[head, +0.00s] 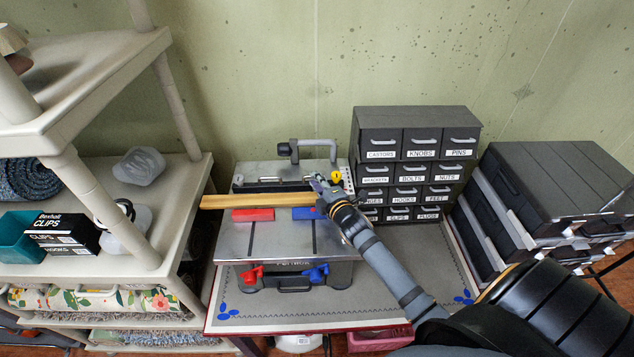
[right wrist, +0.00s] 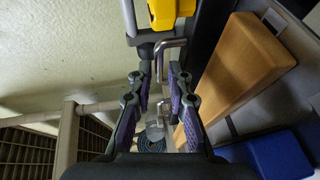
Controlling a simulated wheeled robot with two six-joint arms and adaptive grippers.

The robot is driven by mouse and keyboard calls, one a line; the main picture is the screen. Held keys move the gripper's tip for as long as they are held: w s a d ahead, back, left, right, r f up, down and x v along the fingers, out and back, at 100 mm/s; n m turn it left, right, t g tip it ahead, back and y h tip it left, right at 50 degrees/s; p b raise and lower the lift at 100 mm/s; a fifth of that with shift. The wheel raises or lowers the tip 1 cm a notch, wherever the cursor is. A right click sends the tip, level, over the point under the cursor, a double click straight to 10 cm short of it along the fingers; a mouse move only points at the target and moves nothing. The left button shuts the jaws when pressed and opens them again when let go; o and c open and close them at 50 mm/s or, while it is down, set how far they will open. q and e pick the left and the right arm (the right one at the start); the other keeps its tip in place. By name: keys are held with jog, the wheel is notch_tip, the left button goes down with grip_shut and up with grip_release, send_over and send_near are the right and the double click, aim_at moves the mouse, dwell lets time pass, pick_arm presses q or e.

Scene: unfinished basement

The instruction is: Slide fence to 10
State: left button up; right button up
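A machine with a bare metal table (head: 265,240) stands on the bench. A long wooden bar (head: 255,201) lies across it, with a red block (head: 253,215) and a blue block (head: 305,213) at its front face. The bar also shows in the right wrist view (right wrist: 240,65), beside my fingers. My right gripper (head: 318,184) is over the bar's right end, its purple-padded fingers (right wrist: 160,85) apart. A bent metal rod (right wrist: 170,45) shows at the fingertips; I cannot tell whether it is between or beyond them. A yellow knob (head: 337,176) is close by. No scale numbers are readable. My left gripper is not in view.
A labelled drawer cabinet (head: 410,120) stands behind right of the machine, with stacked dark cases (head: 550,180) farther right. A cream shelf unit (head: 120,255) stands at the left. Red (head: 252,275) and blue (head: 318,273) handles sit on the machine's front. The mat (head: 390,265) has free room.

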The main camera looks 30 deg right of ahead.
jog(key=shift+s, duration=0.5)
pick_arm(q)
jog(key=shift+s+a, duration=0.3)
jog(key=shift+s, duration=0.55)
pick_arm(e)
jog(key=s, duration=0.3)
jog(key=s+r, duration=0.1)
jog(key=s, duration=0.3)
jog(key=s+r, duration=0.1)
jog(key=s, duration=0.2)
jog(key=shift+s+a, duration=0.25)
jog(key=shift+s, duration=0.1)
